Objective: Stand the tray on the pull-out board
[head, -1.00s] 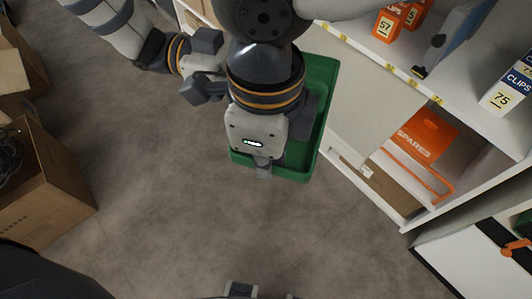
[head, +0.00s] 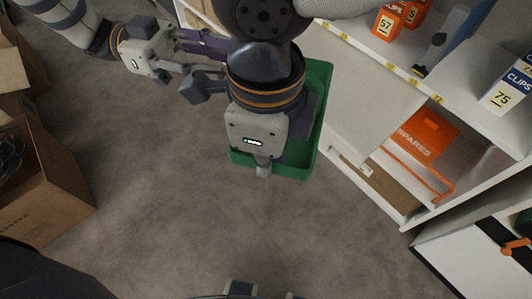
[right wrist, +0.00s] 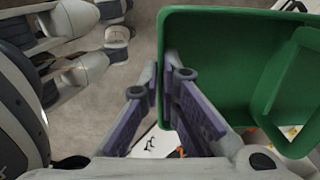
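The green tray (head: 317,108) hangs above the floor beside the shelf in the head view, partly hidden by my right arm. It also fills the upper right of the right wrist view (right wrist: 215,65). My right gripper (head: 263,166) is shut on the tray's wall; in the right wrist view its fingers (right wrist: 162,78) pinch the rim from both sides. My left gripper (head: 213,65) is open and empty, left of the tray, its purple finger pads turned toward my right arm. The pale pull-out board (head: 365,105) juts from the shelf just right of the tray, looking bare.
An orange SPARES box (head: 425,132) sits in the compartment below and right of the board. CLIPS boxes (head: 510,85) stand on the shelf above. An open carton (head: 45,190) stands on the floor at left. The floor (head: 190,220) between is clear.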

